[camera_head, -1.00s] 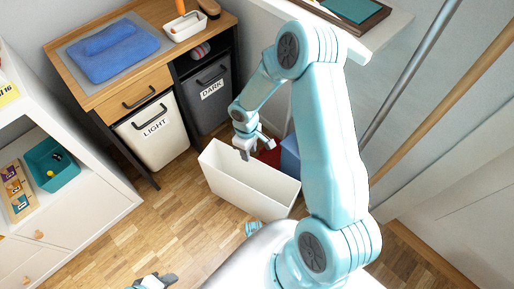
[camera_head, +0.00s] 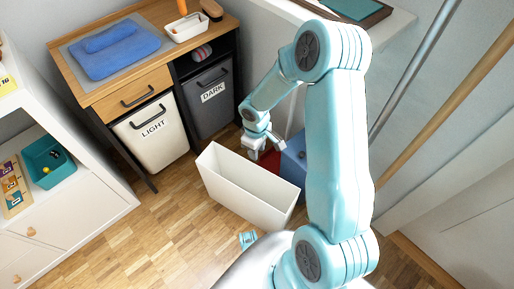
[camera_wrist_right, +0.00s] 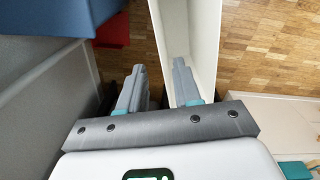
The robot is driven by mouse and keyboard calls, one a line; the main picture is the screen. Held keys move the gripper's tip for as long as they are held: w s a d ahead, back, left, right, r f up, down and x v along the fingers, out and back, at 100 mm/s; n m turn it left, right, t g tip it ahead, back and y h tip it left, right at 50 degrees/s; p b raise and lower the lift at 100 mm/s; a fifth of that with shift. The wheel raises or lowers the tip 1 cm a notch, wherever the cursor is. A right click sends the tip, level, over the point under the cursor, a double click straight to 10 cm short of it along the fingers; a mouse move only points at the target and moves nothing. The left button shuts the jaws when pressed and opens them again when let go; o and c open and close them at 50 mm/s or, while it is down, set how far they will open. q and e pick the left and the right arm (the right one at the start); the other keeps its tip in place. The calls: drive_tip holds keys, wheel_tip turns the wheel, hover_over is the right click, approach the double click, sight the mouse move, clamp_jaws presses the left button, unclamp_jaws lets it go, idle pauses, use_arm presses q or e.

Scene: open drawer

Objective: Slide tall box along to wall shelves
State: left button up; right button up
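The tall white open-topped box (camera_head: 245,190) stands upright on the wooden floor in the head view, left of my right arm. My right gripper (camera_head: 257,152) is at its far rim. In the right wrist view the two fingers (camera_wrist_right: 157,88) are apart, with the box's white wall (camera_wrist_right: 158,25) running down between them. One finger appears outside the wall and the other over the opening. I cannot tell if either touches. The white shelf unit (camera_head: 80,205) is at the left of the head view. My left gripper is out of view.
A desk with LIGHT (camera_head: 152,135) and DARK (camera_head: 208,95) bins stands at the back. Blue (camera_head: 294,160) and red things sit right behind the box, partly hidden by my arm. Poles lean at right. Floor between box and shelf unit is clear.

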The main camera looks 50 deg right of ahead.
use_arm(q)
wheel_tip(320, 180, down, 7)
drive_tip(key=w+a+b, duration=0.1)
drive_tip(key=b, duration=0.6)
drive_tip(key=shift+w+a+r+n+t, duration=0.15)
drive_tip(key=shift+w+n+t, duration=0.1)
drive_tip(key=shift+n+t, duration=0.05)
use_arm(e)
wheel_tip(320, 180, down, 16)
drive_tip(key=shift+r, duration=0.2)
drive_tip(key=shift+d, duration=0.1)
clamp_jaws()
